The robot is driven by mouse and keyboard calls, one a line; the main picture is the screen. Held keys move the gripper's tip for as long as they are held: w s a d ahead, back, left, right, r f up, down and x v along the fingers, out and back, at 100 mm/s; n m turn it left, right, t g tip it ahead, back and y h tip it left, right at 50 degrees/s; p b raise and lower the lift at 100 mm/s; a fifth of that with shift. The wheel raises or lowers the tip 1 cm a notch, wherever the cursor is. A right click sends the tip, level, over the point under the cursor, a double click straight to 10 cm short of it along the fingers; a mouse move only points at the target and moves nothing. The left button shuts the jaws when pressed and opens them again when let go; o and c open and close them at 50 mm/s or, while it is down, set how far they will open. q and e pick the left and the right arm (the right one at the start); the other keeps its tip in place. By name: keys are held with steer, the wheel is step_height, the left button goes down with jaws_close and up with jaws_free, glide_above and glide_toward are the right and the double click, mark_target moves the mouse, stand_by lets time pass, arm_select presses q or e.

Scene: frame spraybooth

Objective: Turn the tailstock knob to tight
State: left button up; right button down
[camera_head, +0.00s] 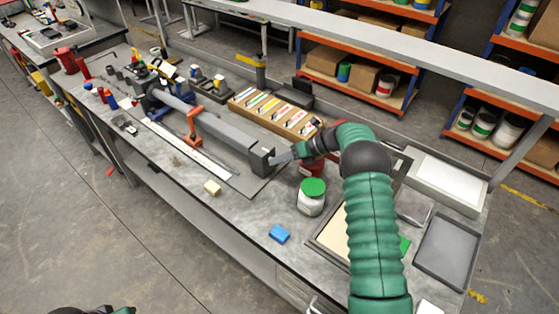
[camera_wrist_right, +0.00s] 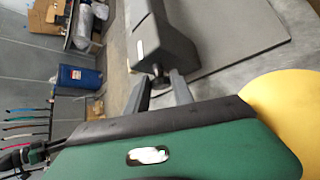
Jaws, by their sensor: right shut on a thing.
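The tailstock (camera_head: 262,161) is the dark grey block at the near right end of the long grey fixture on the bench. It also shows in the wrist view (camera_wrist_right: 160,40). Its small dark knob (camera_wrist_right: 161,79) sticks out of the block's end face. My right gripper (camera_head: 278,158) reaches in from the right at that end face. In the wrist view its two grey fingers (camera_wrist_right: 161,77) stand on either side of the knob, shut on it. The knob's turn angle cannot be read, and the head view hides the knob.
A white jar with a green lid (camera_head: 312,196) stands close below my right forearm. A blue block (camera_head: 279,234) and a yellow sponge (camera_head: 212,187) lie on the bench front. A wooden box of coloured markers (camera_head: 258,111) is behind the fixture. Trays lie at the right.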

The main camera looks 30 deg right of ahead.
steer(key=shift+s+f, duration=0.15)
steer(key=shift+f, duration=0.1)
steer(key=c, duration=1.4)
jaws_free()
steer(key=shift+c, duration=0.2)
steer(key=o, duration=0.3)
steer(key=shift+d, duration=0.15)
steer(key=shift+r, duration=0.1)
